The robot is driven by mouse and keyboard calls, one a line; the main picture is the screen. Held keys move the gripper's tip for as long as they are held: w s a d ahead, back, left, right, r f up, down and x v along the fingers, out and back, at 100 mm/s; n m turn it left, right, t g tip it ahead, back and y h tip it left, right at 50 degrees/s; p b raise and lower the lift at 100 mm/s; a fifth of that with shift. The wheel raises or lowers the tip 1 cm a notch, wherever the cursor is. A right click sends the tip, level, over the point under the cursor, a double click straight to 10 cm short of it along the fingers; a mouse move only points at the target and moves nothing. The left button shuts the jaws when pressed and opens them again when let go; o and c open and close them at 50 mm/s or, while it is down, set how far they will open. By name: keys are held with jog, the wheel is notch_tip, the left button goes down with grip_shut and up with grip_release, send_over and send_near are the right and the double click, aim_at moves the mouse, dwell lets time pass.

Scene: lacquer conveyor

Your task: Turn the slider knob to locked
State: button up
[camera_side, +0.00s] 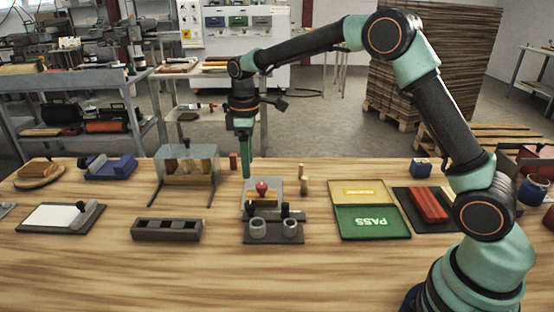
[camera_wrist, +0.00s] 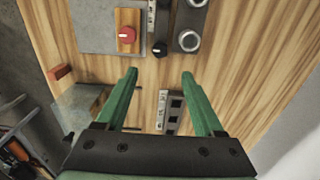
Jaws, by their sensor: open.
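A red knob (camera_side: 262,187) sits on a wooden block (camera_side: 263,198) on a grey plate (camera_side: 285,187) near the middle of the table. In the wrist view the red knob (camera_wrist: 127,34) shows a small pale mark; I cannot read any locked label. A black knob (camera_wrist: 160,49) stands at the end of a marked strip beside that plate. My gripper (camera_side: 246,176) points down, behind and slightly left of the red knob in the side view. In the wrist view my gripper (camera_wrist: 160,74) is open, with nothing between its two green fingers.
Two round grey cups (camera_side: 258,228) stand in front of the plate. A clear-covered stand (camera_side: 188,160) and dark slotted block (camera_side: 167,229) lie left.

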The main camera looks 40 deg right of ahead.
aim_at(250, 204)
notch_tip(250, 204, down, 12)
jog(key=shift+f, duration=0.1)
dwell(0.5)
grip_shut()
